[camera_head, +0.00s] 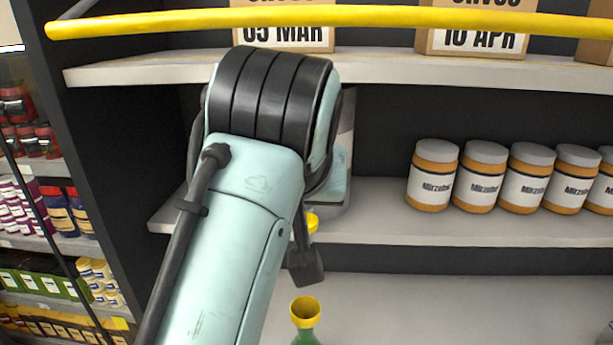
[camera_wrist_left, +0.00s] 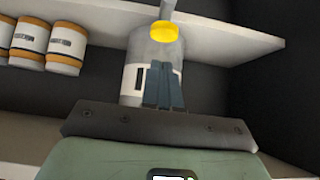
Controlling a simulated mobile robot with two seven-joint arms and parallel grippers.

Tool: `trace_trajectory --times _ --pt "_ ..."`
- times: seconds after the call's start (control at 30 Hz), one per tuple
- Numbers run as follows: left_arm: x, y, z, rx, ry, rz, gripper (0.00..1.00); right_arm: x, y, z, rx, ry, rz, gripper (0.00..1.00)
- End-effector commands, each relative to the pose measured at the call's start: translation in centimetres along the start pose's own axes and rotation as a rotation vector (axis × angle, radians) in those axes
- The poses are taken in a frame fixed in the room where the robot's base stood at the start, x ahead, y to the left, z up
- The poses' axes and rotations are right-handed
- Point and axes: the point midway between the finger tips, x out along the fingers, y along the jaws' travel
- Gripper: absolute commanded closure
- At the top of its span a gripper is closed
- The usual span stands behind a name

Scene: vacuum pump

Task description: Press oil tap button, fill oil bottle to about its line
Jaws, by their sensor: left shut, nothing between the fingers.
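The oil bottle (camera_head: 305,337) is green with a wide yellow mouth (camera_head: 305,311). It stands at the bottom of the head view, mostly cut off, so its line and oil level are hidden. A grey dispenser (camera_head: 340,190) is mostly hidden behind my left arm, with a yellow part (camera_head: 313,222) low on it. In the left wrist view, a round yellow part (camera_wrist_left: 163,31) shows on a grey and white body (camera_wrist_left: 133,75), beyond my left gripper (camera_wrist_left: 164,88). The gripper's fingers are shut and empty; contact cannot be told. My right gripper is out of view.
Several orange jars with grey lids (camera_head: 482,178) stand on the middle shelf (camera_head: 400,226) at the right. A yellow rail (camera_head: 400,17) crosses the top, with boxes (camera_head: 472,40) behind it. The lower shelf (camera_head: 450,310) is mostly clear right of the bottle.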

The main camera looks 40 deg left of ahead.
Motion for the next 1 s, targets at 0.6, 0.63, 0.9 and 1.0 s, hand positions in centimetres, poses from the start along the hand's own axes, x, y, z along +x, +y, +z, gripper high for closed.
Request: trace_trajectory --times 0.6,0.63,0.9,1.0 --pt "-5.0 0.0 0.2 0.001 -0.003 -0.003 1.0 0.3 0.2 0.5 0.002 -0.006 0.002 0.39" --pt "-5.0 0.0 0.3 0.001 -0.003 -0.003 1.0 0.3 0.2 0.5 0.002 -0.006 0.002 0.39" --pt "-5.0 0.0 0.2 0.001 -0.003 -0.002 1.0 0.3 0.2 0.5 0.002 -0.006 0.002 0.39" --pt "-5.0 0.0 0.3 0.001 -0.003 -0.002 1.0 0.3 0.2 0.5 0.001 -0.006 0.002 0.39"
